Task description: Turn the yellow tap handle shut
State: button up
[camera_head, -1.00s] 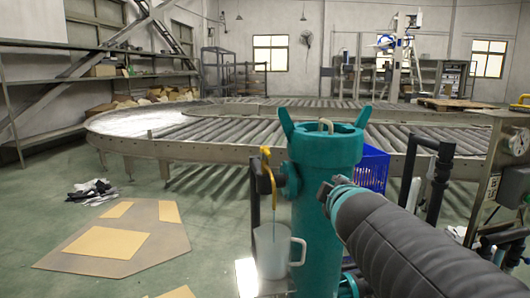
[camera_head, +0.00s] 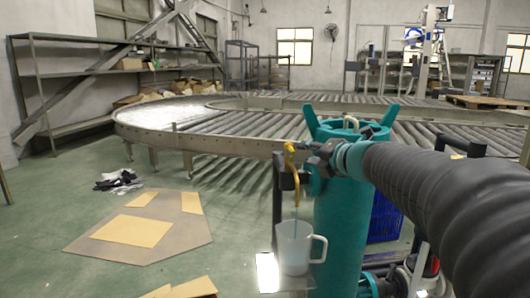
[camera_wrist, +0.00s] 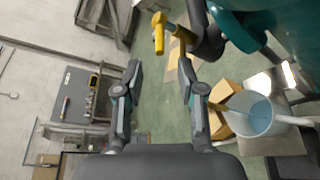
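The yellow tap handle (camera_head: 290,149) sits at the left side of the teal tank (camera_head: 340,220), above a bent yellow spout (camera_head: 296,190). A thin pale stream falls from the spout into a white jug (camera_head: 292,250). My gripper (camera_head: 318,157) is just right of the handle in the head view, partly hidden by my arm. In the wrist view my gripper (camera_wrist: 160,72) is open and empty. The handle (camera_wrist: 158,34) shows beyond the fingertips, between their lines, with no visible contact. The jug (camera_wrist: 255,115) holds bluish water at the right of that view.
A blue crate (camera_head: 385,218) stands behind the tank. A roller conveyor (camera_head: 230,145) curves behind it. A flat board (camera_head: 150,228) with yellow sheets and dark cloths (camera_head: 118,181) lie on the floor at left. The green floor between is clear.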

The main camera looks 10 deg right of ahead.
aim_at(291, 149)
jog(key=x, duration=0.9)
grip_shut()
jog(key=shift+a, duration=0.2)
